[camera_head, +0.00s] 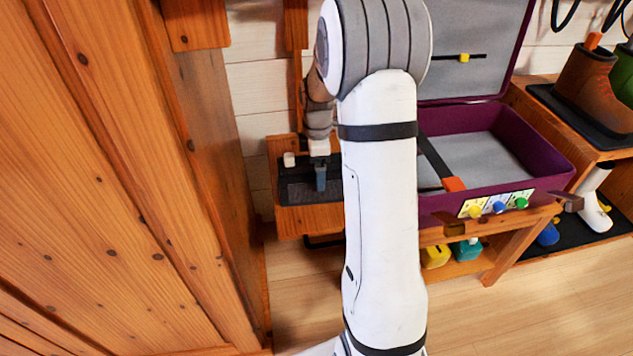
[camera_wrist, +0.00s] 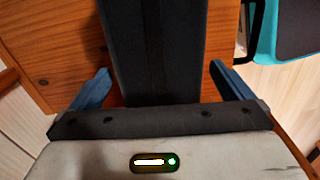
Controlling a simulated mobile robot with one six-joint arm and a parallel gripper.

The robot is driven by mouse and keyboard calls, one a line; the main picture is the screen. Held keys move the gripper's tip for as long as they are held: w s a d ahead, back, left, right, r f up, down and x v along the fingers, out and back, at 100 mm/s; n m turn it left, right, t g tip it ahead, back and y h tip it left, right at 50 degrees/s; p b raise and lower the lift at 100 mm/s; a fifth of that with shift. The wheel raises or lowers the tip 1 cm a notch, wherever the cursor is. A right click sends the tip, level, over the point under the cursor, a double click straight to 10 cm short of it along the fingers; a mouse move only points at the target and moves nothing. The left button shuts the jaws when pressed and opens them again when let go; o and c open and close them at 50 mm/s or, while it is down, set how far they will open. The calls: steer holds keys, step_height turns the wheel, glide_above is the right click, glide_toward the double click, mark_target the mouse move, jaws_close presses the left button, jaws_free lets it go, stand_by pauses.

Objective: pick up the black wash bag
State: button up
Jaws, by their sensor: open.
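The black wash bag (camera_head: 295,191) is a dark, low block on a small wooden shelf (camera_head: 307,221) against the wall. It fills the middle of the wrist view (camera_wrist: 154,50), and its near end is hidden by my gripper body. My gripper (camera_head: 321,180) points down at the bag. In the wrist view my gripper (camera_wrist: 163,77) is open, with one blue finger on each side of the bag. Wood shows between the bag and each finger, so neither finger appears to touch it. My arm covers the right part of the shelf in the head view.
A tall wooden panel (camera_head: 130,180) stands close on the left. An open purple suitcase (camera_head: 548,170) sits on a wooden bench at right. A small white object (camera_head: 289,159) is at the bag's back left. Boots (camera_head: 590,85) stand on a rack at far right.

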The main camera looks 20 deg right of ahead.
step_height(320, 180, down, 5)
steer(key=shift+r+b, duration=0.2)
steer(key=shift+b, duration=0.8)
steer(key=shift+r, duration=0.15)
steer(key=c, duration=1.1)
